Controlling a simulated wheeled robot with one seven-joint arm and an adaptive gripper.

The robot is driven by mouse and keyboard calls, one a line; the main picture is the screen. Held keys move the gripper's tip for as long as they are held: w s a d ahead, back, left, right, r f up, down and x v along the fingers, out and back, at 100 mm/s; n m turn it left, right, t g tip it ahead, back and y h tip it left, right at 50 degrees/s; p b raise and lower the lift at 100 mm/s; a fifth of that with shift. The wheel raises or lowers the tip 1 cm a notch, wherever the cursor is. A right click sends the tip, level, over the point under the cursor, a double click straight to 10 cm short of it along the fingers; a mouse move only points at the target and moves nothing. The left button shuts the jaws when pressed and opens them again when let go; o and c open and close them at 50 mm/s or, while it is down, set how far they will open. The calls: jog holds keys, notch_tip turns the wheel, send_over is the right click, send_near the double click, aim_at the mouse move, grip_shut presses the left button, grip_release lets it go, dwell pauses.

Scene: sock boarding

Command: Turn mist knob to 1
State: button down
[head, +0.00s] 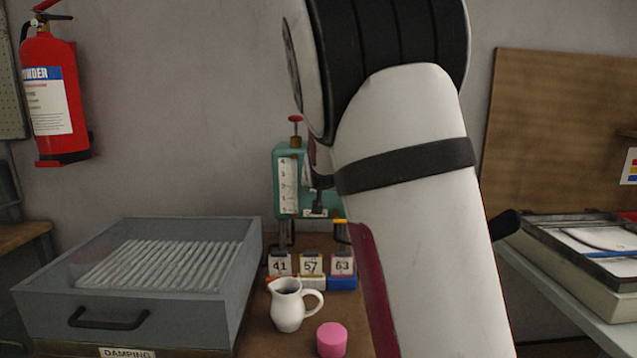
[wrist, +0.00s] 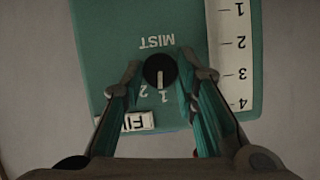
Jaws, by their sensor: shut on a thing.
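The mist knob (wrist: 160,71) is a round black knob on the face of a green device, under the word MIST, which appears upside down in the wrist view. Its pale pointer line aims down in the picture, at the mark 1 (wrist: 163,95); the mark 2 (wrist: 143,92) lies just left. My gripper (wrist: 161,74) has a finger on each side of the knob and is shut on it. The green device (head: 287,165) stands at the back of the bench in the head view, where my arm hides its right part and the knob cannot be made out.
A white scale (wrist: 236,45) lies right of the knob. A grey damping box (head: 180,318) is left; a fire extinguisher (head: 52,100) hangs on the wall.

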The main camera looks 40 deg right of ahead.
jog(key=shift+w+a+n+p, duration=0.1)
jog(key=shift+a+n+p, duration=0.05)
jog(key=shift+n+p, duration=0.35)
jog(key=shift+h, duration=0.3)
jog(key=c, duration=1.3)
grip_release()
jog(key=shift+v, duration=5.95)
jog(key=shift+w+r, duration=0.1)
jog(key=shift+r, duration=0.05)
